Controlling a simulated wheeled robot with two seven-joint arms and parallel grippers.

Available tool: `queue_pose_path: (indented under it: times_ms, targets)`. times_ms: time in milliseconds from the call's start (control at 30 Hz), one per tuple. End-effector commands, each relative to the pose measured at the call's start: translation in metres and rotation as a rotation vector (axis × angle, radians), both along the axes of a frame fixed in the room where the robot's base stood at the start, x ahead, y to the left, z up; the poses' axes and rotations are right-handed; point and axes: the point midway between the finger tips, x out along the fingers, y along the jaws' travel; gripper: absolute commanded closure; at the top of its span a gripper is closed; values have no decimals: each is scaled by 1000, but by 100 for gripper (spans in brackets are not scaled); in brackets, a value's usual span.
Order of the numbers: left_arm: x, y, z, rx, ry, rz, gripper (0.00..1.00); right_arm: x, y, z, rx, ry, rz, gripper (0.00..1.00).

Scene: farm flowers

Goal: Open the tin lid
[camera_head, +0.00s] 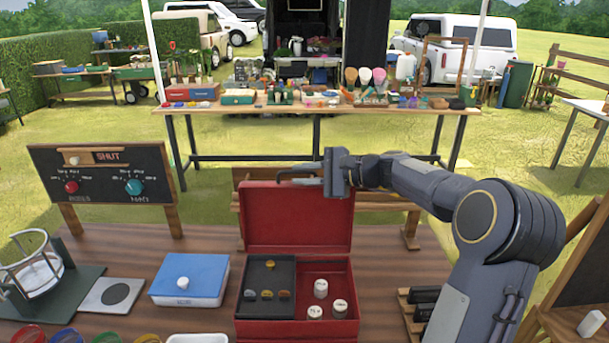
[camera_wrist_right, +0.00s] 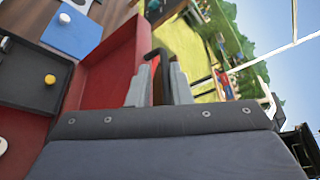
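The red tin (camera_head: 297,329) stands on the wooden table. Its lid (camera_head: 298,215) is raised, standing nearly upright along the back edge. My right gripper (camera_head: 300,178) is at the lid's top edge, reaching in from the right. In the right wrist view, a dark arched handle (camera_wrist_right: 158,62) lies between its two grey fingers (camera_wrist_right: 158,88), with little gap beside it. The red lid panel (camera_wrist_right: 108,72) shows left of the fingers. The tin's inside is exposed: a dark tray (camera_head: 268,311) with several small pieces on the left, and white-topped pieces (camera_head: 321,288) on the right. My left gripper is out of view.
A blue box with a white knob (camera_head: 189,278) and a grey plate (camera_head: 111,295) sit left of the tin. A sign board (camera_head: 105,173) stands behind them and a wire-framed holder (camera_head: 32,265) at far left. A dark rack (camera_head: 425,300) is right of the tin.

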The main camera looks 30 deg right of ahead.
Motion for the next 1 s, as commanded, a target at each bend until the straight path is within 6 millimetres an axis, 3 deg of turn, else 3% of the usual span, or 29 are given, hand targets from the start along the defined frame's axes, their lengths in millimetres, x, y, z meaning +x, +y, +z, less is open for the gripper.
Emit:
queue_pose_path:
  times_ms: [267, 700, 1000]
  targets:
    - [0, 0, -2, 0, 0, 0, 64, -6, -6, 1, -1, 0, -2, 82]
    - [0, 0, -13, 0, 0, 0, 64, -55, -45, 16, 0, 0, -1, 82]
    - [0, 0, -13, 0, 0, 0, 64, -59, -48, 18, 0, 0, 0, 82]
